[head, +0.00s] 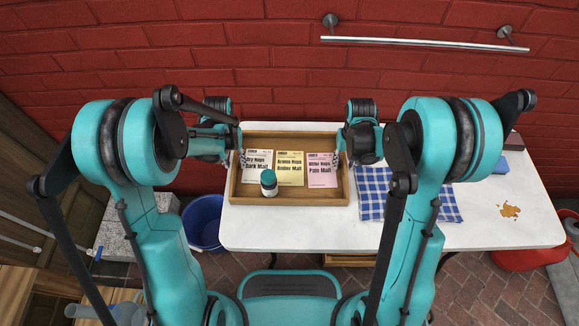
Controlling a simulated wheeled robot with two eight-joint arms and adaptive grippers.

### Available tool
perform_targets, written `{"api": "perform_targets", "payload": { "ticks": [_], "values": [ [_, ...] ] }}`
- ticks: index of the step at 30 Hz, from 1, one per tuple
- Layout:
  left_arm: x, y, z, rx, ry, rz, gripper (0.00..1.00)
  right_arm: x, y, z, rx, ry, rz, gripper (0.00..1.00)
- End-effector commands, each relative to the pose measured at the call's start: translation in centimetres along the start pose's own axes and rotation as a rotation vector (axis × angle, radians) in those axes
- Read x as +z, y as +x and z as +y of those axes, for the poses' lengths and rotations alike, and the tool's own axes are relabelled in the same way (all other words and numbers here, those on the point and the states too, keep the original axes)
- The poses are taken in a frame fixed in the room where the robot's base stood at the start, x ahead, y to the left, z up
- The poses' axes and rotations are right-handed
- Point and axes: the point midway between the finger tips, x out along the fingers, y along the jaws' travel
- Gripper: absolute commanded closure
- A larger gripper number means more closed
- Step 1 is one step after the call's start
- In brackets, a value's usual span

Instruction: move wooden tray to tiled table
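The wooden tray (308,202) lies on a white-topped table (480,205) against the wall. In it are three packets labelled as hops and malt: white (256,160), yellow (290,175) and pink (322,176). A small white bottle with a teal cap (268,185) stands in front of the packets. My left gripper (231,157) is at the tray's left wall and my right gripper (341,159) at its right wall. The fingers are small and partly hidden, so I cannot tell whether either is closed on the wall. No tiled surface is evident in view.
A blue checked cloth (440,204) lies just right of the tray, partly behind my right arm. A brown spill (510,210) and a blue item (485,163) are further right. A blue bucket (203,222) stands left of the table. A metal rail (420,43) crosses the brick wall.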

Motion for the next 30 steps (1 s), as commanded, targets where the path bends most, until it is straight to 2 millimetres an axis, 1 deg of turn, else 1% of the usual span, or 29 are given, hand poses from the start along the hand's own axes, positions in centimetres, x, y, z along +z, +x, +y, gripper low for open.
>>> {"api": "perform_targets", "payload": {
  "ticks": [6, 8, 9, 10, 23, 26, 30],
  "values": [
    [0.0, 0.0, 0.0, 0.000, 0.000, 0.000, 0.66, 0.0, 0.0, 0.0, 0.000, 0.000, 0.000, 0.66],
    [0.0, 0.0, 0.0, 0.000, 0.000, 0.000, 0.82, 0.0, 0.0, 0.0, 0.000, 0.000, 0.000, 0.82],
    [0.0, 0.0, 0.0, 0.000, 0.000, 0.000, 0.93, 0.0, 0.0, 0.0, 0.000, 0.000, 0.000, 0.93],
    [0.0, 0.0, 0.0, 0.000, 0.000, 0.000, 1.00, 0.0, 0.0, 0.0, 0.000, 0.000, 0.000, 1.00],
    [0.0, -0.1, 0.0, 0.000, 0.000, 0.000, 1.00, 0.0, -0.1, 0.0, 0.000, 0.000, 0.000, 1.00],
    [0.0, -0.3, 0.0, 0.000, 0.000, 0.000, 1.00, 0.0, -0.3, 0.0, 0.000, 0.000, 0.000, 1.00],
    [0.0, -1.1, 0.0, 0.000, 0.000, 0.000, 1.00, 0.0, -1.1, 0.0, 0.000, 0.000, 0.000, 1.00]
  ]
}}
